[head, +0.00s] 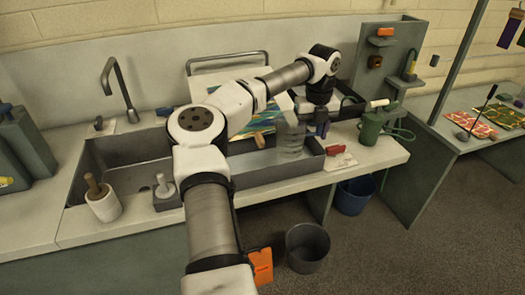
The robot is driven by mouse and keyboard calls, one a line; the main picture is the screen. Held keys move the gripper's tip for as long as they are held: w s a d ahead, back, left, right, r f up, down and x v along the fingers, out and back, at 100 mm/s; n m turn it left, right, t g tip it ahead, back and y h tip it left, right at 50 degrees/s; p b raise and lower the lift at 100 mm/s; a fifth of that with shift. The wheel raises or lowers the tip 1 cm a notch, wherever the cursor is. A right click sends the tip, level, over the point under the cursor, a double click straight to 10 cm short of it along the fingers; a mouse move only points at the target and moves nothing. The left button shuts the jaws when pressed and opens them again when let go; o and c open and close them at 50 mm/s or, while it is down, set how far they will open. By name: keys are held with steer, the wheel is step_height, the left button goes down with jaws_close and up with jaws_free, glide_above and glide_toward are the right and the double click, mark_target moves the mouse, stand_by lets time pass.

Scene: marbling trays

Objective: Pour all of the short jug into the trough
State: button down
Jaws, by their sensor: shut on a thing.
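A clear, see-through jug (291,138) is in the middle of the head view, over the long grey trough (278,174) on the counter. My gripper (308,128) reaches down from the upper right and is shut on the jug at its right side. The jug looks close to upright, but its exact tilt is hard to tell. I cannot make out the liquid level in it or whether its base touches the trough. My arm crosses in front and hides the left part of the trough.
Behind are a dark tray (352,108) and a marbled sheet (262,118). A sink (110,158) and white mortar (104,206) are left. Buckets (307,250) stand on the floor.

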steer(key=shift+r+p, duration=1.5)
steer(key=shift+r, duration=0.6)
